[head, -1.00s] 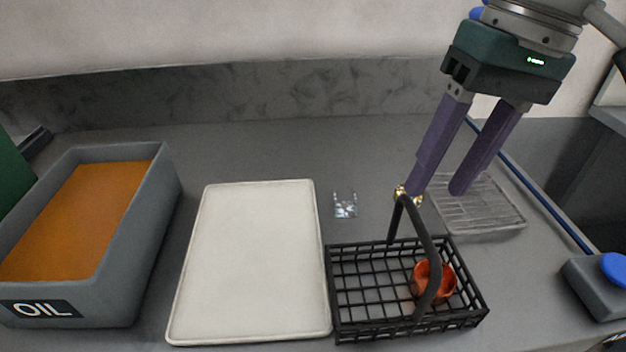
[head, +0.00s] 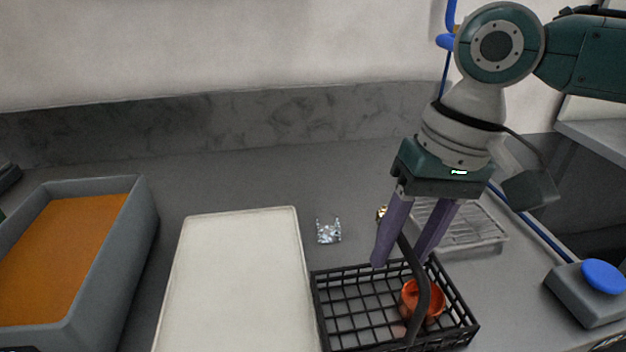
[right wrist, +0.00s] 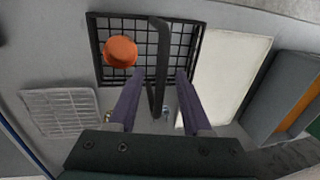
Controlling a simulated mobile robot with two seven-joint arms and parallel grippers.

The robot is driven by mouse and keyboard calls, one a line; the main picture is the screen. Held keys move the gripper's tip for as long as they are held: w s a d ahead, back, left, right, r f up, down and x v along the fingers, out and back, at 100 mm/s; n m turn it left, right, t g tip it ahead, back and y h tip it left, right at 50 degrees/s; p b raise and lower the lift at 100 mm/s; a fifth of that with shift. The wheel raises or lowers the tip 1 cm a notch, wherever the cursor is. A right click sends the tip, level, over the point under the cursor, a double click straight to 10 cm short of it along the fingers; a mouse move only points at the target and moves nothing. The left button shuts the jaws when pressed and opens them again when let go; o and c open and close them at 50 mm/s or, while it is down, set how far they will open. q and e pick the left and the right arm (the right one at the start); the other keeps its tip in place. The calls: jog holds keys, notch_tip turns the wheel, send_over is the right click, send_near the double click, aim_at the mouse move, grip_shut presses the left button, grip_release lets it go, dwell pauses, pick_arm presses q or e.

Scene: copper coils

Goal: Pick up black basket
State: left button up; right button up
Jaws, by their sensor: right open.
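The black basket (head: 350,312) is a wire-grid tray with a dark arched handle (head: 421,290), standing on the counter to the right of the white tray. A copper-orange cup-like piece (head: 424,299) lies inside it. My right gripper (head: 398,258) is open, with its purple fingers pointing down near the far part of the handle. In the right wrist view the basket (right wrist: 173,50) lies ahead of the fingers, and the handle (right wrist: 158,65) runs between the two fingertips (right wrist: 158,78) without visible contact. My left gripper is not in view.
The white tray (head: 236,285) lies left of the basket. A grey bin with orange contents (head: 135,225) stands at the far left. A small shiny clear object (head: 328,231) and a wire rack (head: 475,238) lie behind. A grey box with a blue button (head: 603,277) is at right.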

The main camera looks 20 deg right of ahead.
grip_shut()
dwell(0.3)
dwell(1.1)
